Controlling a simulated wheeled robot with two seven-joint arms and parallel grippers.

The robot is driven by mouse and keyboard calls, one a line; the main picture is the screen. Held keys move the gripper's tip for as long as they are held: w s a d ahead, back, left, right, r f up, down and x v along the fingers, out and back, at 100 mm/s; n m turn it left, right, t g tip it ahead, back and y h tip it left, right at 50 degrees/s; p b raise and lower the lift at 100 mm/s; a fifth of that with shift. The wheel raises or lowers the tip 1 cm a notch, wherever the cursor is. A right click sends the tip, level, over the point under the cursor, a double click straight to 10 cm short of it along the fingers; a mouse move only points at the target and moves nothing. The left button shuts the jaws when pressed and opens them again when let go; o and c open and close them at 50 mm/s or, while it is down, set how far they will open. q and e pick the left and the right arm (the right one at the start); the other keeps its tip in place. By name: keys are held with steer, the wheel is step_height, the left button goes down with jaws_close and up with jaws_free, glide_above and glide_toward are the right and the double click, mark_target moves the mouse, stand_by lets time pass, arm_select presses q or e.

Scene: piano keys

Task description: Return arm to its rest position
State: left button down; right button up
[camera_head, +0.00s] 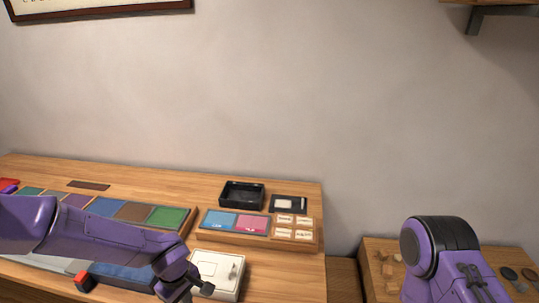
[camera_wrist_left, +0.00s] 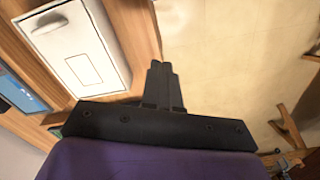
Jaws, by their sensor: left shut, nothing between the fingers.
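My left arm (camera_head: 105,240) reaches in from the left over the wooden table, across the row of coloured panels. My left gripper (camera_head: 205,289) is at the front right of the table, just below the white box (camera_head: 219,270). In the left wrist view, its two dark fingers (camera_wrist_left: 162,68) are together with nothing between them. The white box (camera_wrist_left: 70,45) shows there to the left of the fingers, apart from them. My right arm (camera_head: 440,248) shows at the lower right, in front of a second wooden surface. Its gripper is outside the frames.
Coloured panels (camera_head: 168,217) line the table (camera_head: 150,178). A wooden tray (camera_head: 245,239) holds blue and pink panels and white cards. A black tray (camera_head: 242,194) stands behind. A small red block (camera_head: 85,281) is near my left forearm. Wooden blocks (camera_head: 388,270) lie at right.

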arm_select(q)
steer(key=s+a+f+n+t+y+b, duration=0.25)
steer(key=s+a+f+y+b, duration=0.2)
steer(key=a+f, duration=0.45)
steer(key=s+f+m+h+b, duration=0.1)
steer(key=s+f+m+b, duration=0.6)
steer(key=s+f, duration=0.9)
step_height(320, 180, down, 3)
steer(key=b, duration=0.2)
steer(key=shift+s+d+b, duration=0.2)
steer(key=shift+s+b, duration=0.2)
arm_select(e)
step_height(320, 180, down, 15)
steer(key=shift+w+r, duration=0.2)
steer(key=shift+w, duration=0.1)
arm_select(q)
steer(key=shift+f+m+t, duration=0.1)
steer(key=shift+m+t, duration=0.15)
